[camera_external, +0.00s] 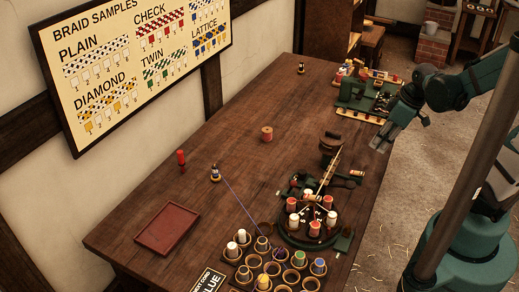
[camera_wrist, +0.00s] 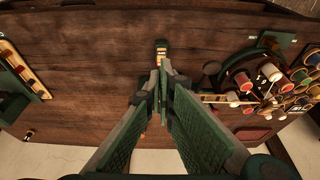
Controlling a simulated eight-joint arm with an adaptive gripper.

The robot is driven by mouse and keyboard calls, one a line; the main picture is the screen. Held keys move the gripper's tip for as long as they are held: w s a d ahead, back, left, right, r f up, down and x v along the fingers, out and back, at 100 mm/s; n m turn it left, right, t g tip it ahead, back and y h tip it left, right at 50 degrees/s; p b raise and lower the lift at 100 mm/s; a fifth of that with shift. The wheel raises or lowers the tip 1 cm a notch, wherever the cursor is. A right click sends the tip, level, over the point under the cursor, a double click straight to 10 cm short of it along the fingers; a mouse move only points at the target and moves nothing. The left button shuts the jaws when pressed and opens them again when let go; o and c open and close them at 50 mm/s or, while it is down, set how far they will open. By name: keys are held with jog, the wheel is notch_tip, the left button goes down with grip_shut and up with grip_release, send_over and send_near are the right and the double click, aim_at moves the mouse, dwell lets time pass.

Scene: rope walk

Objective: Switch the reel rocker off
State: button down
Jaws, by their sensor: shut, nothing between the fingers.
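A small dark switch box with a pale and orange label, likely the reel rocker (camera_external: 357,174), sits near the table's right edge, just beyond the round braiding machine. In the wrist view the rocker (camera_wrist: 161,48) shows just past my fingertips. Its label is too small to read, and I cannot tell which way it is tipped. My gripper (camera_external: 379,146) is shut and empty, pointing down above the right side of the table. In the wrist view my gripper (camera_wrist: 164,72) has its fingertips together, close below the rocker in the picture; contact cannot be told.
The green braiding machine (camera_external: 298,238) with red and white bobbins stands nearer the camera. A dark brown rounded part (camera_external: 331,143) stands behind it. A green machine on a board (camera_external: 362,98) stands at the far right. A wooden spool (camera_external: 267,134) and red tray (camera_external: 167,229) lie left.

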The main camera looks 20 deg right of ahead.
jog(key=shift+w+a+r, duration=0.1)
dwell(0.3)
jog(key=shift+g+h, duration=0.5)
jog(key=shift+w+a+r, duration=0.55)
jog(key=shift+w+a, duration=0.25)
jog(key=shift+w, duration=0.05)
jog(key=shift+w+a+r, duration=0.5)
jog(key=shift+w+a, duration=0.3)
jog(key=shift+f, duration=0.1)
jog(key=b, duration=0.3)
send_over(357, 172)
jog(key=w, duration=0.1)
jog(key=shift+a+f, duration=0.15)
jog(key=shift+f, duration=2.25)
jog(key=shift+a+f, duration=0.15)
jog(key=shift+f, duration=2.2)
jog(key=shift+s+d+f+b, duration=0.15)
jog(key=shift+d+f+b, duration=0.05)
jog(key=shift+f, duration=0.8)
jog(key=shift+s+d+f+b, duration=0.15)
jog(key=shift+f, duration=0.85)
jog(key=shift+s+d+f+b, duration=0.1)
jog(key=shift+f+b, duration=0.1)
jog(key=shift+b, duration=0.1)
jog(key=shift+s+d+f+t+y+b, duration=0.2)
jog(key=shift+t+y+b, duration=0.1)
jog(key=shift+t+y, duration=0.1)
jog(key=shift+a, duration=0.1)
jog(key=shift+w+a, duration=0.15)
jog(key=shift+w, duration=0.05)
